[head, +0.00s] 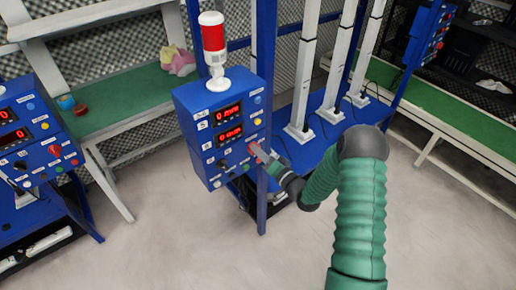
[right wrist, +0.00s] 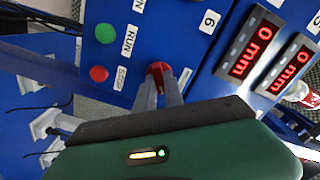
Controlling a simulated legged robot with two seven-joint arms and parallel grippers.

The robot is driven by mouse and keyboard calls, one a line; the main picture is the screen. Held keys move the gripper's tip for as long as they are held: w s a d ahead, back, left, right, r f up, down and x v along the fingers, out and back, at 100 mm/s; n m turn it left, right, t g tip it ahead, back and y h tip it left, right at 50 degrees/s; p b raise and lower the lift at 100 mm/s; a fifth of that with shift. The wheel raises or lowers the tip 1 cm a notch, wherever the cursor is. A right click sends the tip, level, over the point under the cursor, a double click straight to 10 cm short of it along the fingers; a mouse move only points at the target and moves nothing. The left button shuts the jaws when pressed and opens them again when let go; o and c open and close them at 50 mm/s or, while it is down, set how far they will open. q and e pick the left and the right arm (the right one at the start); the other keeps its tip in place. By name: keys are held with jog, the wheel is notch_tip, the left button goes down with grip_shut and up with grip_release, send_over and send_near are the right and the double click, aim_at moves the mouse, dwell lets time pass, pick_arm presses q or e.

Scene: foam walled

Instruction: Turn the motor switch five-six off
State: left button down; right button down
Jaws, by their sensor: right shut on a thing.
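The blue control box (head: 205,165) stands in the middle of the head view, with two red displays and several buttons and knobs on its front. My right gripper (head: 258,153) reaches its lower right part. In the right wrist view, the fingertips (right wrist: 161,84) are shut on a red switch knob (right wrist: 157,68), which they partly cover. A label reading "6" (right wrist: 209,21) is near the knob; I cannot read a motor switch name. Beside it are a green button (right wrist: 105,33) labelled RUN and a red button (right wrist: 98,73) labelled STOP. My left gripper is not in view.
A red and white beacon (head: 214,38) stands on the box. Another blue control box (head: 35,130) is at the left. White posts (head: 304,75) rise from a blue base at the right. Green-topped benches (head: 130,100) stand behind. The front floor is clear.

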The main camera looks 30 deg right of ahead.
jog(key=shift+s+d+f+m+p, duration=0.15)
jog(key=shift+m+p, duration=0.55)
jog(key=shift+m, duration=1)
jog(key=shift+w+a+f+m+p, duration=0.15)
jog(key=shift+m+p, duration=0.55)
jog(key=shift+m, duration=1)
jog(key=shift+s+d+f, duration=0.1)
jog(key=c, duration=1.6)
grip_release()
jog(key=shift+o, duration=0.8)
jog(key=shift+d, duration=0.15)
jog(key=s+d, duration=0.1)
jog(key=s, duration=1.5)
jog(key=shift+s+d, duration=0.15)
jog(key=shift+s, duration=0.15)
